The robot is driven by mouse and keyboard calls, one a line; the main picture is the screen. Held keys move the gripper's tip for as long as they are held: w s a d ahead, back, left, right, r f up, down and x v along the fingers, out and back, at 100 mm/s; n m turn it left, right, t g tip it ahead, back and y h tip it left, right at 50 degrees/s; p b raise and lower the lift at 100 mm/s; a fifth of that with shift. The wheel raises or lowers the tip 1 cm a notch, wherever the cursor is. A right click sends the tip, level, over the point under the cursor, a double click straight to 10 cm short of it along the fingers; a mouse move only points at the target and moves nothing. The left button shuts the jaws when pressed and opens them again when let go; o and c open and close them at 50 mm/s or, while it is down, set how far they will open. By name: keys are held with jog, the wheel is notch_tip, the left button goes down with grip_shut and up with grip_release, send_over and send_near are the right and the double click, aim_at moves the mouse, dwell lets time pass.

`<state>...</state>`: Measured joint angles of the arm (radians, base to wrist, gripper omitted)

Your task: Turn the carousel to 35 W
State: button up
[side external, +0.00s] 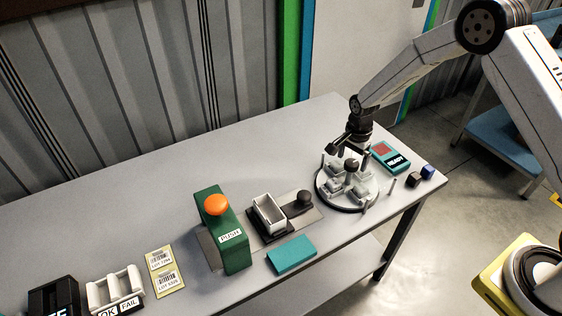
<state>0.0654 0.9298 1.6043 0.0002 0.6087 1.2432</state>
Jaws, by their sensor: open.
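The carousel (328,199) is a round white disc with a dark rim near the right end of the table. Several grey-white holders and upright posts stand on it, with a dark round knob (352,164) at the middle. My gripper (350,150) is open just above the carousel, close to the knob. I cannot tell whether its fingers touch anything. A thin upright peg (391,182) stands just right of the disc. No 35 W marking is legible, and my gripper hides part of the far side.
Left are a white bin (268,214), black knob (305,197), teal block (291,254), green PUSH box (232,254), label cards and OK/FAIL tray. The table's back-left area is clear.

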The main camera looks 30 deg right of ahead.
jog(key=shift+r, duration=3.25)
jog(key=shift+s+a+r+n, duration=0.15)
jog(key=shift+s+r+n, duration=0.25)
jog(key=shift+s+r, duration=0.05)
jog(key=s+a+r+n+t, duration=0.1)
jog(key=s+r+n, duration=0.2)
jog(key=s+n, duration=0.4)
jog(key=s+a+r+n+t, duration=0.1)
jog(key=s+r+n, duration=0.3)
jog(key=s, duration=0.9)
jog(key=a+n, duration=0.1)
jog(key=n, duration=0.2)
jog(key=shift+r+t, duration=0.25)
jog(key=shift+t, duration=0.05)
